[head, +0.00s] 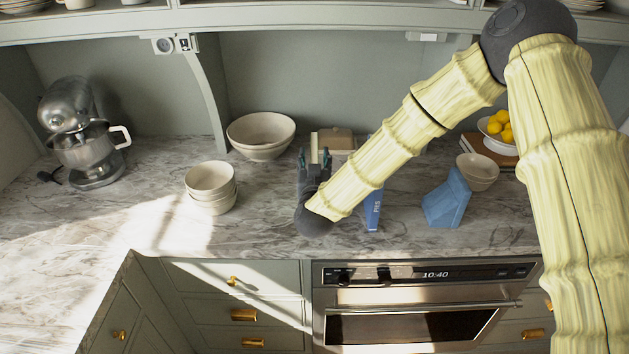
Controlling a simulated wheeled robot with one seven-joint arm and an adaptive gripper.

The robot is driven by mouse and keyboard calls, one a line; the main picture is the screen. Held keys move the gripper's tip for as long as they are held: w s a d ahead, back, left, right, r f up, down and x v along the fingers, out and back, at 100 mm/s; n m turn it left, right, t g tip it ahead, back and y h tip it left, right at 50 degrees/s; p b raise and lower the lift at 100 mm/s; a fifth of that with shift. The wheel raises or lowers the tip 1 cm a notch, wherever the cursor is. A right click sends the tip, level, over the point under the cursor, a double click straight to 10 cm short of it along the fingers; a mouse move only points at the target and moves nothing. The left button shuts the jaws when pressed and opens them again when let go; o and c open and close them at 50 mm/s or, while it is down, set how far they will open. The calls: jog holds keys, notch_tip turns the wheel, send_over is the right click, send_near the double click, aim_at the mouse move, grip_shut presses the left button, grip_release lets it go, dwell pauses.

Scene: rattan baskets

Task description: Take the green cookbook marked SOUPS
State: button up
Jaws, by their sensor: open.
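My gripper (314,160) is over the counter in the middle of the head view, with its fingers pointing away toward the back wall. Its two fingers are apart. A narrow cream upright strip (314,145) shows between and beyond the fingertips; I cannot tell whether it is part of a book or whether it touches them. A blue book (374,216) with pale lettering on its spine stands just right of my wrist, partly covered by my arm. No green cover and no SOUPS lettering can be made out; the area behind my gripper and forearm is hidden.
A large bowl (261,133) and stacked bowls (211,184) stand left of my gripper. Right of my forearm are a blue angular object (446,201), a small bowl (478,168) and a bowl of yellow fruit (493,139). A mixer (84,150) stands far left.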

jog(key=shift+c, duration=0.2)
grip_shut()
jog(key=shift+r, duration=0.25)
